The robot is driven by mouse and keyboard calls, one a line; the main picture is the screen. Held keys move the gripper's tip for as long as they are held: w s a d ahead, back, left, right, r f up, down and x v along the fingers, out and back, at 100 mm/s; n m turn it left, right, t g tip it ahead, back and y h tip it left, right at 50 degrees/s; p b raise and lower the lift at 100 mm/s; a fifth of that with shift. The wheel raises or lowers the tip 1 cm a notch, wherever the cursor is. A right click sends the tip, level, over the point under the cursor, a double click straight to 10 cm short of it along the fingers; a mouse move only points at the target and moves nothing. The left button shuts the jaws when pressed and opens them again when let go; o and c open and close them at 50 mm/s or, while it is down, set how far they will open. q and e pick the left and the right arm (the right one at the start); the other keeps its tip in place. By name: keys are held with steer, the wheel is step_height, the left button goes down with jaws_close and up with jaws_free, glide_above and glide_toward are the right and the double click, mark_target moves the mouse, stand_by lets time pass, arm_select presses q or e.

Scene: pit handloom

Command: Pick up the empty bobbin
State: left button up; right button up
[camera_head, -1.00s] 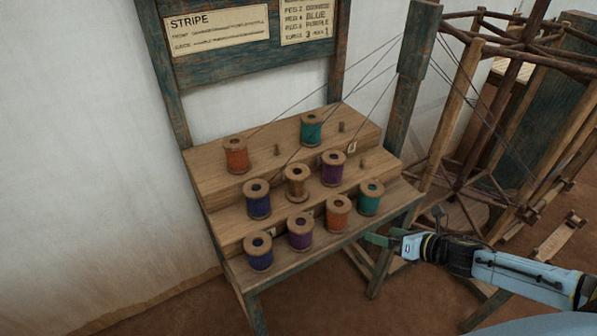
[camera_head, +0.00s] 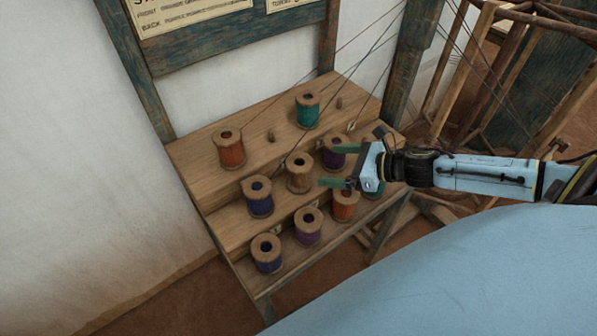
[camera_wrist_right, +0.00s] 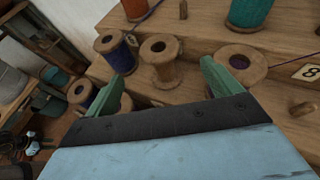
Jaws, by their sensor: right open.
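The empty bobbin (camera_head: 299,175) is bare wood and stands upright on the middle step of a wooden rack, between a dark blue bobbin (camera_head: 257,198) and a purple bobbin (camera_head: 333,154). My right gripper (camera_head: 331,167) is open and empty, coming in from the right with its green fingers pointing at the empty bobbin, a little short of it in the picture. In the right wrist view the empty bobbin (camera_wrist_right: 161,68) shows ahead, between the directions of the two fingers. My left gripper is not in view.
The stepped rack (camera_head: 196,158) also holds orange (camera_head: 231,150) and teal (camera_head: 307,112) bobbins on top, and several wound bobbins on the front step, partly behind my gripper. Bare pegs and thin threads are close by. A wooden reel frame (camera_head: 500,75) stands at the right.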

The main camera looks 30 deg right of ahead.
mark_target(305, 166)
steer(key=shift+x, duration=2.6)
steer(key=shift+f+p+x, duration=0.15)
steer(key=shift+p+x, duration=0.1)
steer(key=shift+x, duration=1.1)
steer(key=shift+f+p+x, duration=0.15)
steer(key=shift+p+x, duration=0.1)
steer(key=shift+x, duration=1.15)
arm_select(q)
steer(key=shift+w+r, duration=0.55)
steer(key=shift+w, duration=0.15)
arm_select(e)
steer(key=shift+s, duration=0.15)
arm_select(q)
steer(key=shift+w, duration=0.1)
arm_select(e)
steer(key=c, duration=1.1)
